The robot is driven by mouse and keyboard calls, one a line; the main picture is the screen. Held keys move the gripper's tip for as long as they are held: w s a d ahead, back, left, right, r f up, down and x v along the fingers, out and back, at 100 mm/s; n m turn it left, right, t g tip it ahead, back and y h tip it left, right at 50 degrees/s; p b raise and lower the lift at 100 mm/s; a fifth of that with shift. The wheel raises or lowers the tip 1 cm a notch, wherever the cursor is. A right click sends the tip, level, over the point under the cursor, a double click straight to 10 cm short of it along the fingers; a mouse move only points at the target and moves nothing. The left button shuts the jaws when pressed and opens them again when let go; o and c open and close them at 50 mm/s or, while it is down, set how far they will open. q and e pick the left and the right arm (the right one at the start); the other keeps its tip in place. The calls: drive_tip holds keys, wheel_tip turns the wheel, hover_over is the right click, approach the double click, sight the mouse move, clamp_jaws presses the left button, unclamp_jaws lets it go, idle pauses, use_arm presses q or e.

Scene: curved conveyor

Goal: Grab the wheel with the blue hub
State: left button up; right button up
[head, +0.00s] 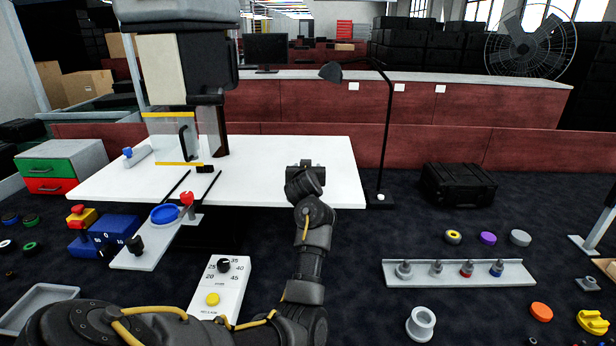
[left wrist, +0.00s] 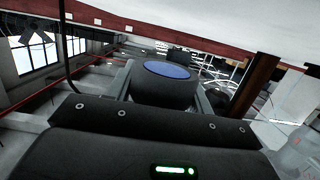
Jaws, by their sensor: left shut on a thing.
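The wheel with the blue hub (left wrist: 168,70) shows in the left wrist view as a thick black tyre with a blue round face. My left gripper (head: 306,170) is shut on this wheel, with a finger on each side of the tyre. In the head view this gripper is over the front right part of the white table. There the wheel is hidden or too dark to tell from the gripper. My right gripper is not in view.
The white table (head: 260,160) has wide clear room around my left gripper. A machine with a blue dish (head: 163,214) stands at its front left. A dark lamp post (head: 386,130) rises just right of the table. A grey rack (head: 460,274) with several pegs lies at right.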

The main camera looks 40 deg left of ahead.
use_arm(q)
drive_tip(key=r, duration=0.1)
drive_tip(key=s+d+r, duration=0.1)
drive_tip(key=s+r, duration=0.1)
drive_tip(key=r, duration=0.1)
drive_tip(key=shift+s+d+p, duration=0.25)
drive_tip(key=shift+p, duration=0.15)
drive_tip(key=a+r+p+v, duration=0.1)
drive_tip(key=r+p+v, duration=0.1)
drive_tip(key=v, duration=0.8)
drive_tip(key=shift+s+p, duration=0.25)
drive_tip(key=shift+p, duration=0.65)
